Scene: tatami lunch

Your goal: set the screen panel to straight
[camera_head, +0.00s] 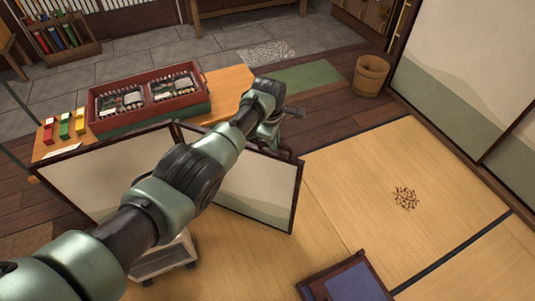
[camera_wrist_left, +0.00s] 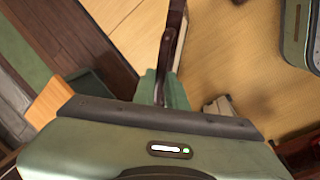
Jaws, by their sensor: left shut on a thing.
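The folding screen has cream panels in dark frames and stands beside the low wooden table. Its left panel (camera_head: 95,182) and right panel (camera_head: 262,190) meet at an angle at a hinge near the table's front edge, so the screen is bent. My left arm crosses in front of both panels and hides part of them. My left gripper (camera_head: 294,141) is at the top of the right panel, near its free outer corner. In the left wrist view the gripper's green fingers (camera_wrist_left: 162,90) are shut on the dark panel frame (camera_wrist_left: 174,35). My right gripper is not in view.
The table (camera_head: 228,84) holds a red-rimmed box (camera_head: 150,98) and several coloured blocks. A wooden bucket (camera_head: 370,76) stands at the back right. Small brown pieces (camera_head: 405,198) lie on open tatami. A blue-topped item (camera_head: 350,281) is at the front.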

